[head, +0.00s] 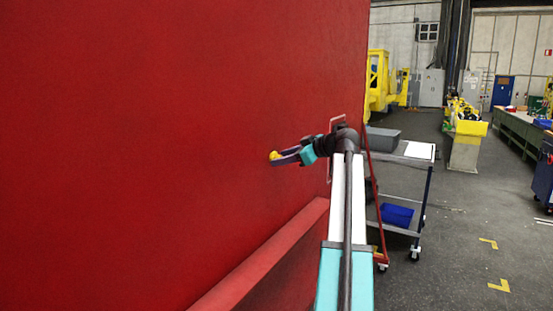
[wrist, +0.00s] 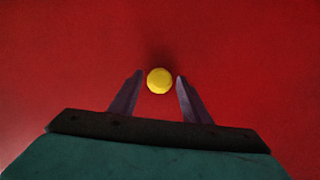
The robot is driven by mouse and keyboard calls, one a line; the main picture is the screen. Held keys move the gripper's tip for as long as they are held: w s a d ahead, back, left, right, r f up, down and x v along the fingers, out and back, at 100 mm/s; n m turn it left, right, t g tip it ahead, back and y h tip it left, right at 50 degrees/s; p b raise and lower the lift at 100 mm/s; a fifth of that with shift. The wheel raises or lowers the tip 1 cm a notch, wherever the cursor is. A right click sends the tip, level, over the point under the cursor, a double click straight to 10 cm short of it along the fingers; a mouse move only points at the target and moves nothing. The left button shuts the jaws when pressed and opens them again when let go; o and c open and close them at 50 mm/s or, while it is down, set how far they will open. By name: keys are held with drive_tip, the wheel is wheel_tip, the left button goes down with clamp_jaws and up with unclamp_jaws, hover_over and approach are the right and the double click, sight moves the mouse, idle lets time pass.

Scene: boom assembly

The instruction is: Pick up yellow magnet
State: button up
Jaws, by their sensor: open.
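The yellow magnet (wrist: 159,81) is a small round disc on the large red wall (wrist: 60,70). In the wrist view it lies between the tips of my gripper (wrist: 160,86), with a gap on each side. The two purple fingers are apart and hold nothing. In the head view the yellow magnet (head: 274,155) shows at the end of my gripper (head: 276,158), against the red wall. The head view does not show clearly whether a finger touches it.
A red ledge (head: 265,255) runs along the wall below my arm. A grey trolley (head: 405,158) with a grey box (head: 382,139) and a blue bin (head: 397,214) stands right of the wall. Open floor (head: 450,250) lies to the right.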

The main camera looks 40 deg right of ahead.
clamp_jaws()
idle(0.3)
drive_tip(key=shift+s+r+b, duration=0.1)
drive_tip(key=shift+r+b, duration=0.1)
drive_tip(key=shift+b, duration=0.15)
wheel_tip(320, 180, up, 7)
drive_tip(key=shift+d+f+b, duration=0.1)
drive_tip(key=shift+f+b, duration=0.1)
drive_tip(key=shift+b, duration=0.8)
drive_tip(key=s+d+b, duration=0.2)
drive_tip(key=s, duration=0.7)
drive_tip(key=s+d+b, duration=0.1)
drive_tip(key=s+d, duration=0.1)
drive_tip(key=s, duration=0.8)
drive_tip(key=shift+d+b, duration=0.25)
drive_tip(key=shift+b, duration=0.1)
drive_tip(key=shift+s, duration=0.1)
